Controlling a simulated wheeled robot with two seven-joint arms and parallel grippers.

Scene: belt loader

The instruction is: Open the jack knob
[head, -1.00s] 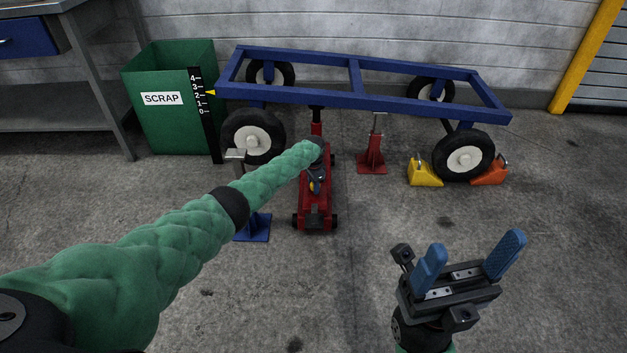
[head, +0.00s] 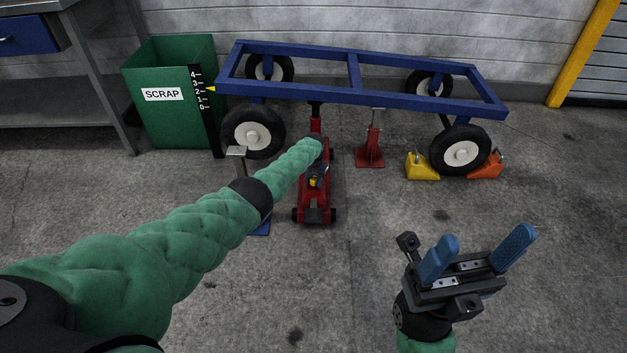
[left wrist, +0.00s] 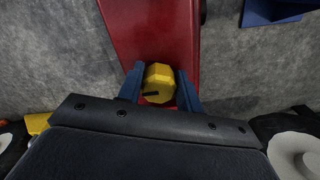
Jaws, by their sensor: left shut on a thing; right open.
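The red floor jack (head: 314,205) stands on the floor under the near side of the blue frame. Its yellow knob (left wrist: 159,83) has a dark mark on its face and shows clearly in the left wrist view. My left gripper (left wrist: 160,88) is shut on the knob, with one blue finger on each side of it. In the head view my left arm covers part of the jack, and only a bit of the knob (head: 314,182) shows. My right gripper (head: 478,252) is open and empty above the floor at the lower right.
The blue wheeled frame (head: 360,97) stands over the jack. A red stand (head: 369,153) is right of the jack, with a yellow chock (head: 422,168) and an orange chock (head: 487,168) at the right wheel. A green scrap bin (head: 165,125) with a scale stands at left. The front floor is clear.

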